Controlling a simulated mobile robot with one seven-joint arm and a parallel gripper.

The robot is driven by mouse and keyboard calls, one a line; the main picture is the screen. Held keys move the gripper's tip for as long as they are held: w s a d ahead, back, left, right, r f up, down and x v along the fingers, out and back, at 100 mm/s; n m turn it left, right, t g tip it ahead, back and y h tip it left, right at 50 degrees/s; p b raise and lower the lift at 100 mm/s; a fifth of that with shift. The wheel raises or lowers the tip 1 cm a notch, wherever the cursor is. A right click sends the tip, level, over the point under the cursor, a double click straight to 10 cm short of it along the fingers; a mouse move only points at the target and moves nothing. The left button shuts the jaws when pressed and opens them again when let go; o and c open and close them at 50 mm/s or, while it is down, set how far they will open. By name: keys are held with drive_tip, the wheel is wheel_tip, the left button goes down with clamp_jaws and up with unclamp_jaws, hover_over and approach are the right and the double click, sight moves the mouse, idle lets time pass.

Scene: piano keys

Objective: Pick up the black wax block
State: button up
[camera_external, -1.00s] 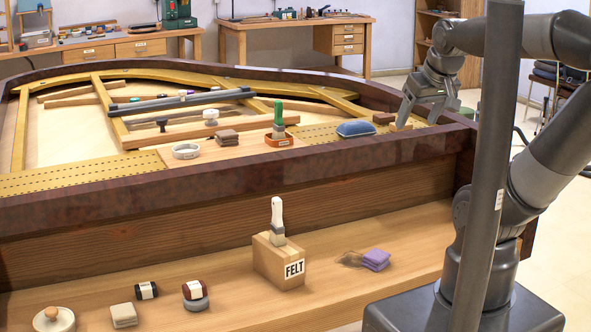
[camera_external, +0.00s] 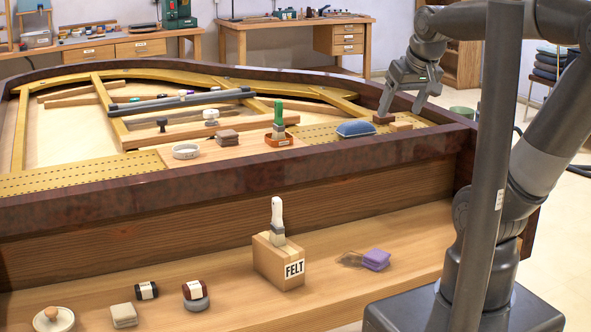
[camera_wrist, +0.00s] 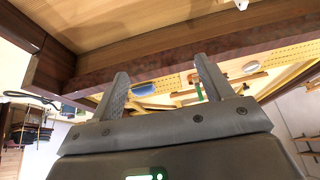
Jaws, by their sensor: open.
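A small black block with a white label (camera_external: 147,290), which looks like the black wax block, lies on the front wooden shelf at the lower left of the external view. A dark reddish-brown labelled block (camera_external: 194,289) sits to its right on a grey piece. My gripper (camera_external: 399,112) is open and empty, over the right end of the piano frame, far from the black block. Its fingertips are close to a small brown block (camera_external: 383,118) and a tan block (camera_external: 401,126); I cannot tell whether they touch. The wrist view shows my spread fingers (camera_wrist: 160,68) but not clearly the black block.
The dark piano rim (camera_external: 250,175) stands between my gripper and the shelf (camera_external: 210,268). The shelf also holds a FELT block with a brush (camera_external: 280,262), purple pads (camera_external: 376,259), a beige block (camera_external: 123,315) and a round lidded pot (camera_external: 54,319). A blue cushion (camera_external: 356,128) lies left of my gripper.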

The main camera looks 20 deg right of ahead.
drive_tip(key=w+a+f+g+y, duration=0.1)
drive_tip(key=w+a+f+g, duration=0.25)
drive_tip(key=w+a, duration=1.85)
drive_tip(key=g+h, duration=0.1)
drive_tip(key=g, duration=0.1)
hover_over(145, 286)
wheel_tip(145, 286, down, 26)
drive_tip(key=shift+m, duration=0.3)
drive_tip(key=f, duration=0.4)
drive_tip(key=shift+w+d+f, duration=0.1)
drive_tip(key=shift+d+f, duration=0.1)
drive_tip(key=shift+a+f, duration=0.2)
drive_tip(key=shift+f, duration=2.55)
drive_tip(key=shift+c, duration=0.4)
